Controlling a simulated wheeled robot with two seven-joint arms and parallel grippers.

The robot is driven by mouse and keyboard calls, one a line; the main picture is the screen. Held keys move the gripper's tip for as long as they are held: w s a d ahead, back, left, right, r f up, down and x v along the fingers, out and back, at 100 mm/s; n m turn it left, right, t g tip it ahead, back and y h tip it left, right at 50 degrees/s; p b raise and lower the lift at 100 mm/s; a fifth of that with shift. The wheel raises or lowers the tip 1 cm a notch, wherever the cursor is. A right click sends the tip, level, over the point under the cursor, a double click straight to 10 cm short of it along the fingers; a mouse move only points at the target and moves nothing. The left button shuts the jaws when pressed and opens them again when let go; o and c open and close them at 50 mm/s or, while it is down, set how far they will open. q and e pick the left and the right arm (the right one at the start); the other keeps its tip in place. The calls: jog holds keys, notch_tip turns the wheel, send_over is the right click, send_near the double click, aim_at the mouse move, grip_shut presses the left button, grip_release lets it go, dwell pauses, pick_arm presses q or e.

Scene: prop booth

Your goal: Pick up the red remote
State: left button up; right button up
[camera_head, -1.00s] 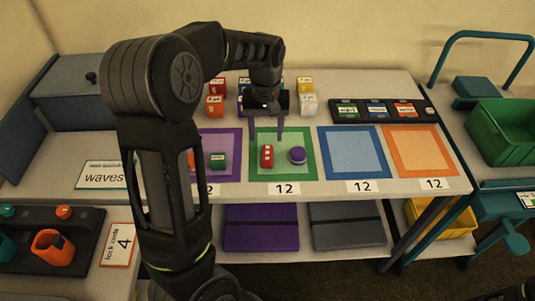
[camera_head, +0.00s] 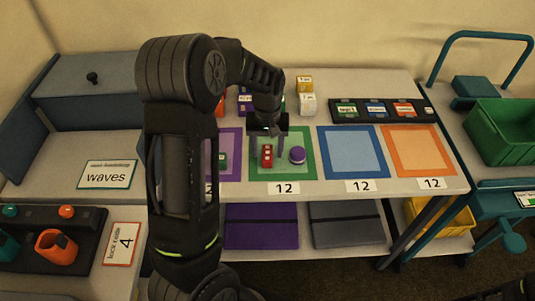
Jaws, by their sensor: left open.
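The red remote (camera_head: 267,157) lies on the green-bordered mat (camera_head: 295,173) on the table, with pale buttons along its top. My left gripper (camera_head: 266,149) points down over the remote, its two purple-grey fingers apart on either side of the remote's far end. I cannot tell whether the fingers touch it. A purple round object (camera_head: 297,155) sits just right of the remote on the same mat.
A purple mat (camera_head: 231,172) with a green block lies left, partly behind my arm. Blue (camera_head: 353,171) and orange (camera_head: 413,170) mats lie right, empty. Small blocks and a black tray (camera_head: 386,109) stand at the back. A green crate (camera_head: 500,130) is far right.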

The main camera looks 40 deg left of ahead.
pick_arm(q)
jog(key=shift+f, duration=0.15)
jog(key=shift+c, duration=0.3)
grip_shut()
dwell(0.6)
